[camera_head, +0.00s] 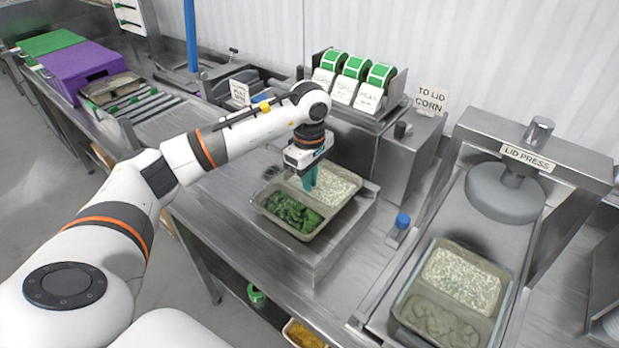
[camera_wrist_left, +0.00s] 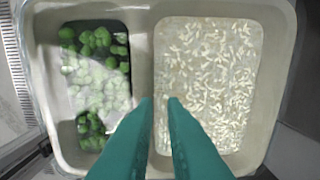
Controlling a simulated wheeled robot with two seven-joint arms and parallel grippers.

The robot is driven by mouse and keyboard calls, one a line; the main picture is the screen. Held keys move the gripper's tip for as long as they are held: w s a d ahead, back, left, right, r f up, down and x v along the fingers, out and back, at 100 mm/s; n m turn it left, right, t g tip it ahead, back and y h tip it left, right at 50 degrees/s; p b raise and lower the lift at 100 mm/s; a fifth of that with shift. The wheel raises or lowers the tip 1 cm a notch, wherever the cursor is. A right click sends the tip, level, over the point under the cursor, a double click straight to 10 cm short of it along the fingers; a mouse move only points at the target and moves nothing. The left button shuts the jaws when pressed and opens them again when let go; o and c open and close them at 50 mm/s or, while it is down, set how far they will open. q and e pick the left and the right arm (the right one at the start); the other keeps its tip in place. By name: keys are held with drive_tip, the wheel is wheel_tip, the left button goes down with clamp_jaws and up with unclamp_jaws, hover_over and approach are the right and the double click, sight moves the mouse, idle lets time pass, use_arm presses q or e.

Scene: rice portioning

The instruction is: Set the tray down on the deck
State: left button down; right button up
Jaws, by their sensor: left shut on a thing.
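The tray (camera_head: 327,228) is a beige two-compartment tray with leafy greens on one side and white rice grains on the other. It is over the raised steel deck (camera_head: 290,250) in the middle of the head view; I cannot tell whether its base touches. My left gripper (camera_head: 310,180) has teal fingers pointing down at the tray's middle divider, and it is shut on the tray. In the left wrist view the fingers (camera_wrist_left: 162,103) reach the divider of the tray (camera_wrist_left: 142,50), greens left, rice right. My right gripper is not in view.
A second tray (camera_head: 397,308) with rice and a greyish-green food sits at the lid press (camera_head: 505,192) on the right. Label rolls (camera_head: 354,66) stand behind the deck. A blue-capped item (camera_head: 402,221) is right of the deck. A purple box (camera_head: 80,68) is far left.

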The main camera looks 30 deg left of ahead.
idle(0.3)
use_arm(q)
drive_tip(key=c, duration=0.9)
unclamp_jaws()
drive_tip(key=shift+r, duration=0.1)
drive_tip(key=shift+r+p, duration=2.3)
drive_tip(key=shift+r, duration=1.6)
drive_tip(key=shift+s+f, duration=0.1)
drive_tip(key=shift+s, duration=0.05)
